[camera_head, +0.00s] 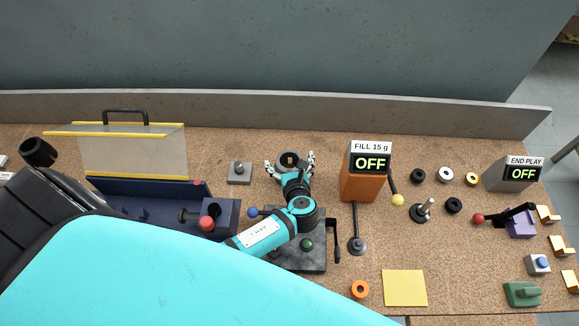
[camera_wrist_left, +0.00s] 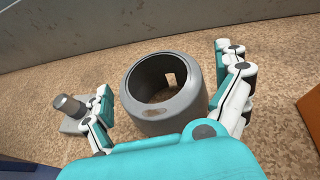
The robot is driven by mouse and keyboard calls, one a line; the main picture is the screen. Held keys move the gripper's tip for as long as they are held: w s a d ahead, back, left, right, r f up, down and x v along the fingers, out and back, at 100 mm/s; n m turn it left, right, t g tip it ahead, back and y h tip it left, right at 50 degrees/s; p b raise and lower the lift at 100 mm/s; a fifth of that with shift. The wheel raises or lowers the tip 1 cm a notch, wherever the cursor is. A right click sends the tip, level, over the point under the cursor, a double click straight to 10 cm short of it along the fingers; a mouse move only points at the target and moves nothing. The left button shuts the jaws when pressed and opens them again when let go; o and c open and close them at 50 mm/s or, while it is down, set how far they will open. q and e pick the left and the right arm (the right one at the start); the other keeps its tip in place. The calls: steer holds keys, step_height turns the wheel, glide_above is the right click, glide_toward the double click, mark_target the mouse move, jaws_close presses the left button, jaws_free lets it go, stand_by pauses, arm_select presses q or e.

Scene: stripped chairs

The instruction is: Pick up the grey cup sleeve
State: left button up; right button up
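The grey cup sleeve (camera_wrist_left: 145,115) stands upright on the cork-like bench top, a hollow ring with a small opening in its inner wall. In the head view the sleeve (camera_head: 289,158) is at the back of the bench, between the fingers of my left gripper (camera_head: 289,164). In the left wrist view my left gripper (camera_wrist_left: 165,95) is open, with one finger on each side of the sleeve. A gap shows between each finger and the sleeve's wall. The near lower part of the sleeve is hidden by the gripper's palm. My right gripper is not in view.
A grey block with a peg (camera_head: 239,172) stands just left of the sleeve. An orange box with a FILL display (camera_head: 362,186) stands to the right. A grey back wall (camera_head: 300,112) runs behind. A dark blue fixture (camera_head: 140,205) lies left.

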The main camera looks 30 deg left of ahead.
arm_select(q)
steer(key=c, duration=0.9)
